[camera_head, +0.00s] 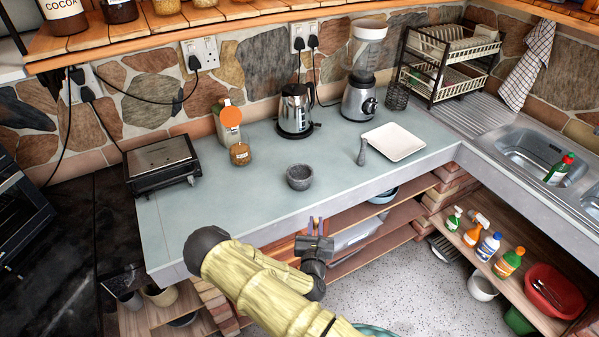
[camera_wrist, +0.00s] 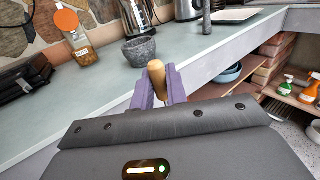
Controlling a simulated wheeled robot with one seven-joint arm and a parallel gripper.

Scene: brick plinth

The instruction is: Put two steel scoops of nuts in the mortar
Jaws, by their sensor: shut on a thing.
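The dark grey stone mortar (camera_head: 299,178) stands upright on the counter; it also shows in the wrist view (camera_wrist: 139,51). A small labelled jar of brown contents (camera_head: 240,155) stands to its left, and shows in the wrist view (camera_wrist: 84,55). My gripper (camera_head: 318,228) is in front of the counter edge, nearer than the mortar. In the wrist view its purple fingers (camera_wrist: 160,88) are shut on a light wooden handle (camera_wrist: 156,74). No steel scoop bowl is visible, so I cannot tell whether the handle belongs to the scoop.
An orange disc (camera_head: 231,117) shows by a carton behind the jar. Counter around the mortar is clear.

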